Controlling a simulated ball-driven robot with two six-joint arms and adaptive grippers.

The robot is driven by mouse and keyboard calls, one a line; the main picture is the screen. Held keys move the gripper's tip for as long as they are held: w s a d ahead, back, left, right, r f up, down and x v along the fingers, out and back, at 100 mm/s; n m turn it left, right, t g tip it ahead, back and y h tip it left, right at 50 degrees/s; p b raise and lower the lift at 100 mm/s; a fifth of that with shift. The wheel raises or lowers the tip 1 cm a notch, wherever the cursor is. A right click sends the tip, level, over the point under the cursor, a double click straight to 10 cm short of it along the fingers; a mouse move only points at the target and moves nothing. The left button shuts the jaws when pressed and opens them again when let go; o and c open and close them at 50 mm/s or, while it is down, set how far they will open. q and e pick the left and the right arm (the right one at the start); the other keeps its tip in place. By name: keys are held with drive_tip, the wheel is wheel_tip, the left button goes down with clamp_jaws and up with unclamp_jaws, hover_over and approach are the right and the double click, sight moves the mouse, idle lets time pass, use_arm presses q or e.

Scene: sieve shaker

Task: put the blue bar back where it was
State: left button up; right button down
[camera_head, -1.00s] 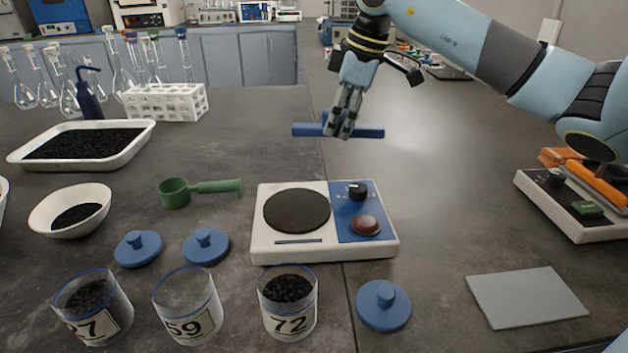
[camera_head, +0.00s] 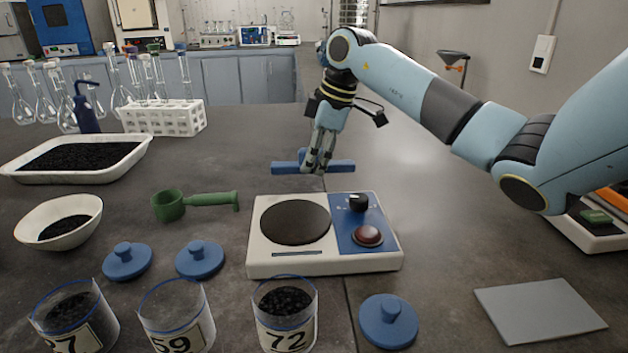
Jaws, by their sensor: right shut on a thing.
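The blue bar (camera_head: 340,167) is level, lying left to right in the picture, behind the white shaker (camera_head: 322,262) with its dark round plate and blue control panel. My right gripper (camera_head: 315,170) points down and is shut on the bar near its middle. The bar is at or close above the bench top; I cannot tell whether it touches. My left gripper is not in view.
A green scoop (camera_head: 195,200) lies left of the shaker. Jars, including the one labelled 72 (camera_head: 284,312), and blue lids (camera_head: 389,320) stand in front. A grey pad (camera_head: 540,310) lies front right.

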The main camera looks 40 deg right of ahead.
sight(314, 190)
drive_tip(key=shift+w+f, duration=0.1)
drive_tip(key=shift+f, duration=1.95)
drive_tip(key=shift+f+b, duration=0.25)
drive_tip(key=shift+b, duration=0.05)
drive_tip(key=c, duration=1.1)
unclamp_jaws()
drive_tip(key=shift+r, duration=0.1)
drive_tip(key=shift+d+r, duration=0.1)
drive_tip(key=shift+r, duration=0.2)
drive_tip(key=p+v, duration=0.2)
drive_tip(key=v, duration=0.9)
drive_tip(key=shift+s+r, duration=0.25)
drive_tip(key=shift+r, duration=0.1)
drive_tip(key=shift+r, duration=0.1)
